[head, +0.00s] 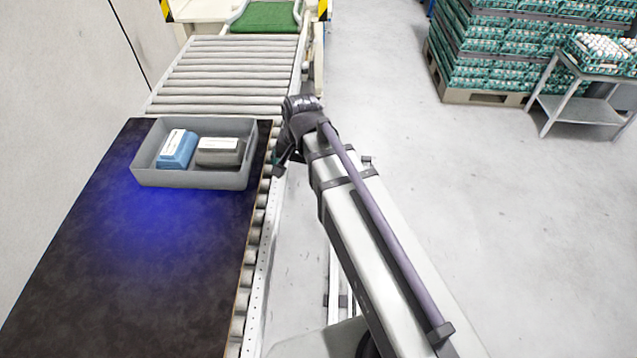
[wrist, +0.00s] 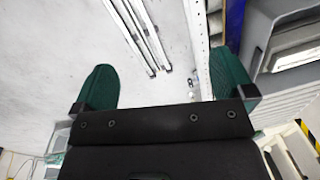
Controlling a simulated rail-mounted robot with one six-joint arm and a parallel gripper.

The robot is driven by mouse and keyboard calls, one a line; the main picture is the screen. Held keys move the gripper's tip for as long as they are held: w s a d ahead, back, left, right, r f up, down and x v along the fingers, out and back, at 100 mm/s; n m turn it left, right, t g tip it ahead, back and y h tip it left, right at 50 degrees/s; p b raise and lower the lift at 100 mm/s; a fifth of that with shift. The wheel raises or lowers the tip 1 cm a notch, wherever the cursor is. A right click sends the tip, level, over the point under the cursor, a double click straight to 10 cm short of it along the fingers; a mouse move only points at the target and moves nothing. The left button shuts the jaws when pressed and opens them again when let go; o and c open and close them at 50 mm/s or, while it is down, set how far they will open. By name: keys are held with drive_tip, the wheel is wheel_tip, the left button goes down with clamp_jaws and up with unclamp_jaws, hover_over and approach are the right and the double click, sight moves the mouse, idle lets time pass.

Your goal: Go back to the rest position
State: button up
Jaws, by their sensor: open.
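My gripper shows in the wrist view (wrist: 165,84) with its two green fingers wide apart and nothing between them. In the head view my gripper (head: 278,168) is mostly hidden by the wrist. It hangs at the conveyor's right edge, just right of a grey tray (head: 192,181) and apart from it. The tray holds a blue packet (head: 177,150) and a dark grey packet (head: 222,158), each with a white label. Part of the tray also shows at the right of the wrist view (wrist: 290,74).
The tray stands on a dark mat (head: 130,270) beside the wall. A roller conveyor (head: 225,75) runs beyond it to a green belt (head: 266,17). Stacked egg trays (head: 490,55) on a pallet and a small table (head: 580,107) stand at the far right. The floor between is clear.

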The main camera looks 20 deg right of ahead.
drive_tip(key=s+d+n+h, duration=0.1)
drive_tip(key=s+d+n, duration=0.2)
drive_tip(key=s+n, duration=0.3)
drive_tip(key=s, duration=0.3)
drive_tip(key=shift+d+g, duration=0.3)
drive_tip(key=shift+d, duration=0.1)
drive_tip(key=shift+w+f, duration=0.1)
drive_tip(key=shift+c, duration=0.2)
